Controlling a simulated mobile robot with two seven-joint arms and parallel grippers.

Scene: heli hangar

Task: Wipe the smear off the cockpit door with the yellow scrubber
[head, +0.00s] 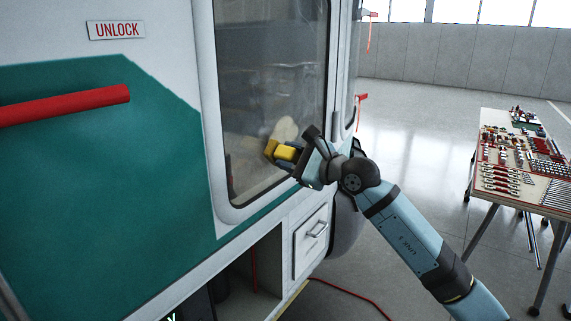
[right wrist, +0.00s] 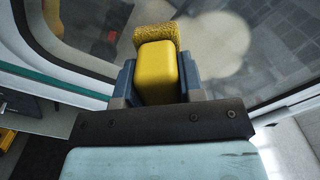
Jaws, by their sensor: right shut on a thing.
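The yellow scrubber (head: 286,152) is held in my right gripper (head: 290,157), in front of the lower part of the cockpit door window (head: 270,70). In the right wrist view the scrubber's smooth yellow body (right wrist: 157,70) sits between the two fingers (right wrist: 157,85), with its rough pad pointing at the glass. A pale, rounded smear (head: 285,130) shows on the window just above the scrubber; in the right wrist view the smear (right wrist: 210,45) lies beyond and right of the pad. I cannot tell whether the pad touches the glass. My left gripper is not in view.
A red handle bar (head: 70,105) crosses the green and white panel at left, under an UNLOCK label (head: 116,30). A small drawer (head: 311,242) sits below the window. A tool table (head: 545,195) stands at right. The floor between is mostly clear, with a red cable (head: 350,292).

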